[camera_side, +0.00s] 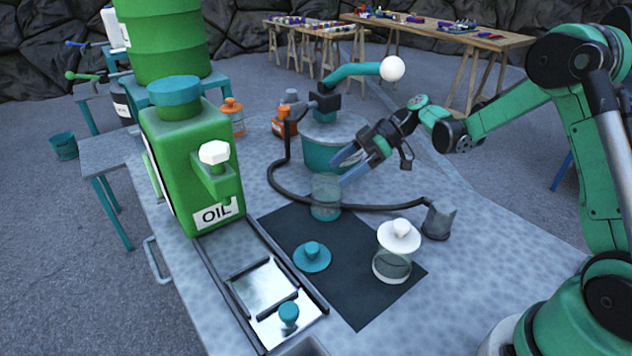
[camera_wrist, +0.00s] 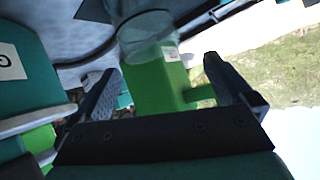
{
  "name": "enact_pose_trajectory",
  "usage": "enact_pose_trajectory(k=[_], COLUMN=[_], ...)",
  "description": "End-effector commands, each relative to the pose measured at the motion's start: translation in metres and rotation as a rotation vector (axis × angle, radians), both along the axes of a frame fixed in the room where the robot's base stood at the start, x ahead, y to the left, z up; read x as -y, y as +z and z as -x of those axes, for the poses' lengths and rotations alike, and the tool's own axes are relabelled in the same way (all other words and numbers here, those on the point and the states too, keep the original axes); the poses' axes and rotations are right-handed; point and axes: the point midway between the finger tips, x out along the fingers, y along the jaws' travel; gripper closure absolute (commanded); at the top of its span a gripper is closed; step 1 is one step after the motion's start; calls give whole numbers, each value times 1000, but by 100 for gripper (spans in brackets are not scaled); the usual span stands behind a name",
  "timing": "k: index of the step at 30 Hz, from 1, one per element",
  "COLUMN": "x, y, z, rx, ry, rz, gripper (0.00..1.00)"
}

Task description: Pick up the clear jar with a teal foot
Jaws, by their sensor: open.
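The clear jar with a teal foot (camera_side: 325,198) stands upright and lidless at the back edge of the dark mat, with the black hose passing close to it. In the wrist view, a clear round jar (camera_wrist: 148,38) shows just beyond the fingers, roughly between them. My gripper (camera_side: 339,174) is open and tilted down from the upper right, its blue fingers close to the jar's rim. I cannot tell whether they touch it. In the wrist view, my gripper (camera_wrist: 163,68) has its two fingers spread apart with nothing clamped.
A black hose (camera_side: 370,207) curves around the jar to a grey block (camera_side: 438,222). A second clear jar (camera_side: 392,265) has a white lid. A teal lid (camera_side: 312,257) lies on the dark mat (camera_side: 350,300). The green oil can (camera_side: 190,165) stands left; a teal drum (camera_side: 330,150) stands behind.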

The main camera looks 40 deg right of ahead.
Motion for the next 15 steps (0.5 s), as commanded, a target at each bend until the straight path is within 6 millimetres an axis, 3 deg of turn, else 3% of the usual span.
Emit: enact_pose_trajectory(k=[3,9,15], x=[11,20,9], y=[-17,-34,-42], z=[-3,0,-2], rx=[110,248,279], ry=[77,160,180], rz=[-59,-118,-129], gripper=[0,0,0])
